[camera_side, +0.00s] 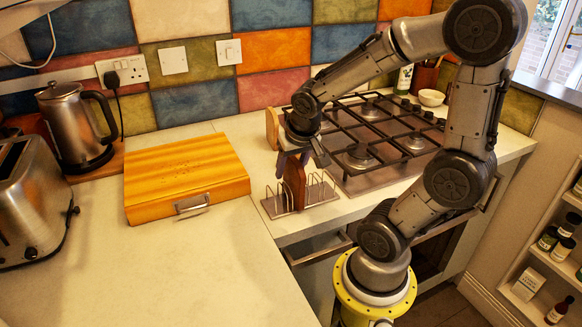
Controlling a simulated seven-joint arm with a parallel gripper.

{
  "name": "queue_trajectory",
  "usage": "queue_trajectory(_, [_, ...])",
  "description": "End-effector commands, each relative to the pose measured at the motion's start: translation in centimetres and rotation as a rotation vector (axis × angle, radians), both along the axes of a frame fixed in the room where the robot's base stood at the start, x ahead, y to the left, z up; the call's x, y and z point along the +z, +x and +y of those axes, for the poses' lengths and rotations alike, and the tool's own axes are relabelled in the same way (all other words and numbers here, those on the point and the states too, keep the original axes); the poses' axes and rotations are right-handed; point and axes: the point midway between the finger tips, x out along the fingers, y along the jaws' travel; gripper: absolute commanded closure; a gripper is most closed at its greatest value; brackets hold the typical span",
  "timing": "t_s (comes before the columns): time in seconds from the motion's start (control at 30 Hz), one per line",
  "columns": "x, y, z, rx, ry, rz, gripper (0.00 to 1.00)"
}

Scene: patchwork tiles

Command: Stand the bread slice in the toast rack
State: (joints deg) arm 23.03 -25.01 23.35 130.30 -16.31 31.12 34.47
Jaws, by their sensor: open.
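The brown bread slice (295,184) stands upright in the toast rack (275,208), with wire loops showing to its left and right. The rack is a metal base with thin wire dividers, on the counter near its front edge by the hob. My gripper (301,162) is open and points down over the slice. Its fingers are apart, one to each side of the slice's top edge. I cannot tell whether a finger still touches the slice. The slice's far side and part of its top are hidden.
A wooden box (185,172) with a metal handle lies left of the rack. A gas hob (365,180) is close on the right, and a tan upright object (272,129) stands behind my gripper. A kettle (75,125) and toaster (30,200) are far left. The front-left counter is clear.

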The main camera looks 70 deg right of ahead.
Motion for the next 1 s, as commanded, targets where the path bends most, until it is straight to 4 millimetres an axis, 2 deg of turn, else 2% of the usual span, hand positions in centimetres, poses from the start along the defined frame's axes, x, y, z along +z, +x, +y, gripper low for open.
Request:
queue_trajectory(0.17, [0.6,-0.1,0.1,0.000,-0.001,-0.003,0.45])
queue_trajectory(0.27, [1.8,-0.4,0.5,0.001,-0.003,-0.007,0.45])
queue_trajectory(0.7, [10.1,-2.9,3.0,0.003,-0.002,-0.005,0.45])
queue_trajectory(0.83, [11.7,-3.4,3.5,0.003,-0.001,-0.004,0.45])
queue_trajectory(1.0, [12.6,-3.7,3.8,0.000,0.000,0.000,0.45])
